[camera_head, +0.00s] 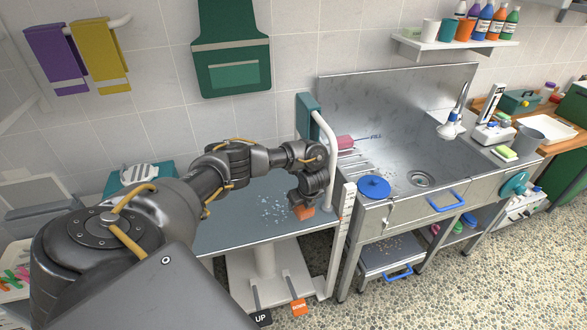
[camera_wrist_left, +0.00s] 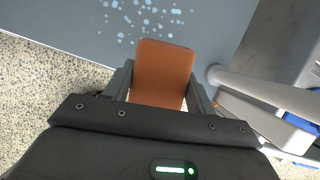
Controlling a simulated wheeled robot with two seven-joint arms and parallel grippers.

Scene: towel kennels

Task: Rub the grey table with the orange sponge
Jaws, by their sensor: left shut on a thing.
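The grey table (camera_head: 228,222) stands below the tiled wall, with pale blue-white spots (camera_head: 274,206) scattered on its top. The orange sponge (camera_head: 304,212) is at the table's front right part, and it fills the middle of the left wrist view (camera_wrist_left: 161,73). My left gripper (camera_head: 306,204) is shut on the sponge, with one finger on each side of it. The spots lie just beyond the sponge in the wrist view. I cannot tell whether the sponge touches the table top. My right gripper is not in view.
A white rail (camera_head: 330,160) rises at the table's right end, close to my gripper. A steel sink (camera_head: 421,160) with a blue round lid (camera_head: 374,186) stands to the right. A green apron (camera_head: 231,60) hangs on the wall behind.

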